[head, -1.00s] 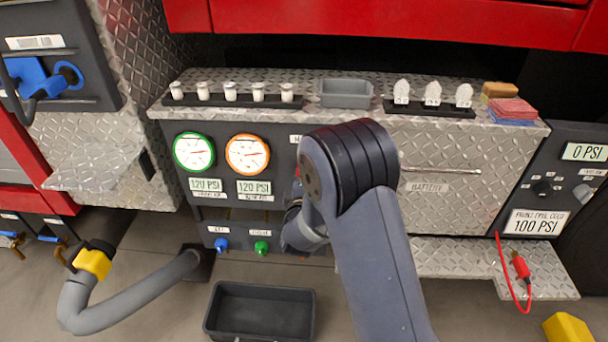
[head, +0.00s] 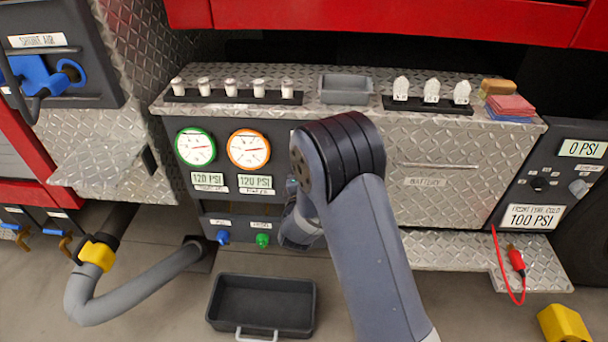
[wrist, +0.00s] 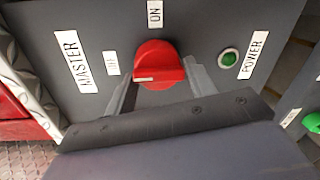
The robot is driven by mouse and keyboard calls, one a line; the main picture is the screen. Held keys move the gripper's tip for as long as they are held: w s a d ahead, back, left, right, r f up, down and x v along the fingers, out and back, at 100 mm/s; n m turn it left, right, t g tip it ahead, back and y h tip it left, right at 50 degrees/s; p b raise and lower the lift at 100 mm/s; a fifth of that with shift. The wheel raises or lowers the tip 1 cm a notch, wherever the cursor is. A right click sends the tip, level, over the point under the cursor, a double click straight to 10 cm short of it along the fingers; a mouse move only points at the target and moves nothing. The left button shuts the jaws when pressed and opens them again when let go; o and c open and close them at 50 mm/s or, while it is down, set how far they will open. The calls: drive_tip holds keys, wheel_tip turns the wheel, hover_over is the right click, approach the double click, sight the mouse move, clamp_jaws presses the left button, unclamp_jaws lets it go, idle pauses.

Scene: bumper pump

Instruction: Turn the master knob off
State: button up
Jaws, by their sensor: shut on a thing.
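The red master knob (wrist: 160,58) is in the middle of the wrist view, on a dark panel with a MASTER label (wrist: 77,61). Its white mark lies at its left end, toward a small, hard-to-read label (wrist: 111,63). The ON label (wrist: 155,14) is above the knob. My gripper (wrist: 162,77) has a grey finger on each side of the knob and is shut on it. A green light (wrist: 229,57) sits beside the POWER label (wrist: 253,54). In the head view, my arm hides the knob and the gripper.
Two round gauges (head: 195,147) (head: 248,149) are left of my arm. A blue knob (head: 223,237) and a green knob (head: 262,240) sit below them. A black bin (head: 262,305) and a grey hose (head: 130,292) are on the floor. A diamond-plate shelf (head: 455,257) juts out at right.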

drive_tip(key=shift+w+r, duration=0.15)
drive_tip(key=shift+r, duration=0.15)
drive_tip(key=o, duration=0.6)
drive_tip(key=shift+o, duration=1.4)
drive_tip(key=shift+f, duration=0.15)
drive_tip(key=s, duration=1.1)
drive_tip(key=shift+a+r+p, duration=0.2)
drive_tip(key=shift+r+p, duration=0.2)
drive_tip(key=w+f+b, duration=0.1)
drive_tip(key=w, duration=0.9)
drive_tip(key=shift+w+d, duration=0.2)
drive_tip(key=shift+w, duration=0.2)
